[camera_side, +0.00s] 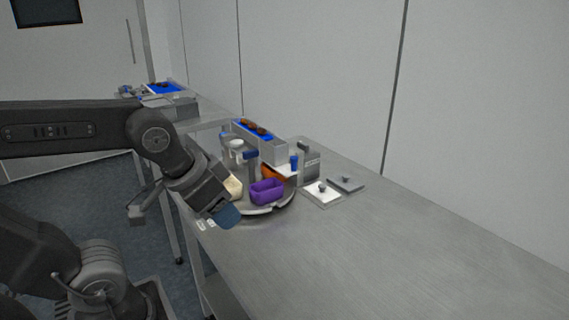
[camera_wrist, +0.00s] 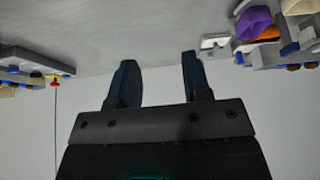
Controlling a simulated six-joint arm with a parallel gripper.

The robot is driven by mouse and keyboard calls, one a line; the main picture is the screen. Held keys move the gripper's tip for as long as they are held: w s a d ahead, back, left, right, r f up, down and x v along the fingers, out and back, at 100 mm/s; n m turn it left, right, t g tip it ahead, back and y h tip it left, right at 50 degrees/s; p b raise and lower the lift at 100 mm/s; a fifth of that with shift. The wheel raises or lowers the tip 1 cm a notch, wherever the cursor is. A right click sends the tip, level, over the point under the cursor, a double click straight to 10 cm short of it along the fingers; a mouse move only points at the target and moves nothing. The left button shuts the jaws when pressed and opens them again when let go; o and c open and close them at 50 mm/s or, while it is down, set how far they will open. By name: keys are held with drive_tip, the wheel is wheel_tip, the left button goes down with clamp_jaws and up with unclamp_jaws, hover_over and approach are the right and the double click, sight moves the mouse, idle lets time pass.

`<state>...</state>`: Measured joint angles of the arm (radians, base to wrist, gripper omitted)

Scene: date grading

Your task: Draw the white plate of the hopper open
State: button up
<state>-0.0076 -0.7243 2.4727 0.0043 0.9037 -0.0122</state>
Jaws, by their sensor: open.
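The hopper (camera_side: 258,142) is a long trough with a blue bed and brown dates, behind the turntable in the side view. A white plate with a small dark knob (camera_side: 322,196) lies flat at the right, beside the hopper's end. A small blue upright piece (camera_side: 294,163) stands at that end; I cannot tell what it joins. My gripper (camera_side: 228,214) is in front of the turntable, apart from the white plate. In the wrist view my gripper (camera_wrist: 158,68) shows two dark blue fingers spread apart with nothing between them. A small white piece (camera_wrist: 214,42) shows beyond the right finger.
A purple bowl (camera_side: 267,191) and an orange bowl (camera_side: 273,173) stand on the round turntable (camera_side: 284,203). A grey plate with a knob (camera_side: 347,185) lies right of the white plate. The steel bench (camera_side: 420,245) is clear towards the front right. Another blue tray (camera_side: 163,88) is at the back left.

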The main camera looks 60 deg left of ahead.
drive_tip(key=w+a+r+n+y, duration=0.15)
drive_tip(key=w+a+r, duration=0.25)
drive_tip(key=w, duration=0.5)
drive_tip(key=n+g+y, duration=0.2)
drive_tip(key=n, duration=0.5)
hover_over(294, 158)
drive_tip(key=s+d, duration=0.3)
wheel_tip(294, 158, down, 3)
drive_tip(key=x, duration=1.3)
drive_tip(key=shift+s+d+f, duration=0.15)
drive_tip(key=shift+s+f, duration=0.15)
drive_tip(key=shift+s, duration=0.05)
clamp_jaws()
